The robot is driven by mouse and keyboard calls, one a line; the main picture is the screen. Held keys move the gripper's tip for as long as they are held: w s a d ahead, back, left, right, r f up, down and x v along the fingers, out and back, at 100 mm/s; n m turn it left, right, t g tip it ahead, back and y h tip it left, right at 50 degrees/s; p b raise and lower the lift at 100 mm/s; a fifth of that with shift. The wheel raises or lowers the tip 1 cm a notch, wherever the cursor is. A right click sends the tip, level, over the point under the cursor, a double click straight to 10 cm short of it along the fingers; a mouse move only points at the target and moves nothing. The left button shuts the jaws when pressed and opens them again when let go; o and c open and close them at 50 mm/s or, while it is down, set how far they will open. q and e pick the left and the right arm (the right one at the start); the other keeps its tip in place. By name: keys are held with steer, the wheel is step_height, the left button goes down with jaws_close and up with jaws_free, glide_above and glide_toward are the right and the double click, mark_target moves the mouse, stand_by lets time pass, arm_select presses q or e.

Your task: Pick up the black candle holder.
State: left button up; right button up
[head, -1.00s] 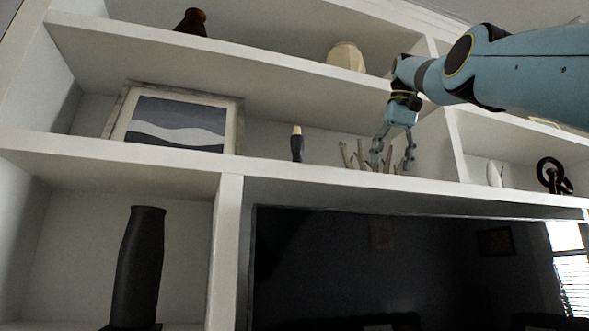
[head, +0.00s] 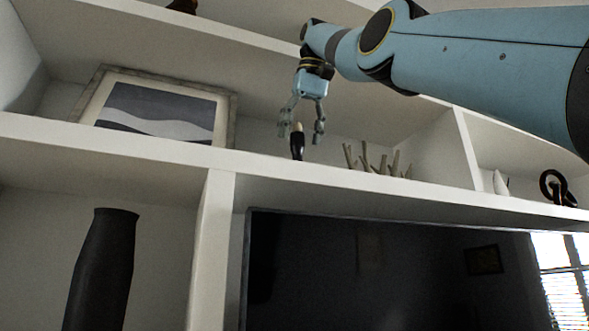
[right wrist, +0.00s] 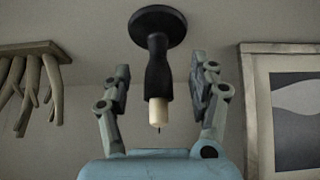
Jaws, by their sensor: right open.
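The black candle holder (head: 297,146) stands upright on the white middle shelf, with a cream candle (head: 298,127) in its top. My right gripper (head: 300,137) is open, and its fingers hang down on either side of the candle and the holder's upper part. In the right wrist view the picture is upside down: the black holder (right wrist: 157,72), its round base and the candle (right wrist: 158,112) lie between the open fingers (right wrist: 160,92), with gaps on both sides. My left gripper does not show.
A framed picture (head: 155,108) leans left of the holder, and pale branching coral (head: 375,160) stands to its right. The shelf (head: 262,166) edge runs in front. Below are a dark television (head: 380,270) and a tall black vase (head: 102,265). A black knot ornament (head: 556,188) sits far right.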

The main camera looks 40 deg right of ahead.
mark_target(300, 150)
steer(key=shift+s+f, duration=0.1)
steer(key=shift+f, duration=0.4)
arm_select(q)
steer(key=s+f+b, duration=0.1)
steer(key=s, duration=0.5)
arm_select(e)
steer(key=x, duration=0.3)
steer(key=shift+f, duration=0.15)
steer(key=shift+w+d+f+b, duration=0.4)
steer(key=shift+w+f+b, duration=0.15)
steer(key=shift+w, duration=0.15)
steer(key=shift+w+a+r, duration=0.1)
steer(key=shift+w, duration=0.05)
steer(key=shift+s+a+r, duration=0.15)
steer(key=shift+s, duration=0.1)
steer(key=shift+c, duration=1.2)
steer(key=shift+s, duration=0.1)
steer(key=c, duration=0.7)
steer(key=shift+c, duration=1)
jaws_close()
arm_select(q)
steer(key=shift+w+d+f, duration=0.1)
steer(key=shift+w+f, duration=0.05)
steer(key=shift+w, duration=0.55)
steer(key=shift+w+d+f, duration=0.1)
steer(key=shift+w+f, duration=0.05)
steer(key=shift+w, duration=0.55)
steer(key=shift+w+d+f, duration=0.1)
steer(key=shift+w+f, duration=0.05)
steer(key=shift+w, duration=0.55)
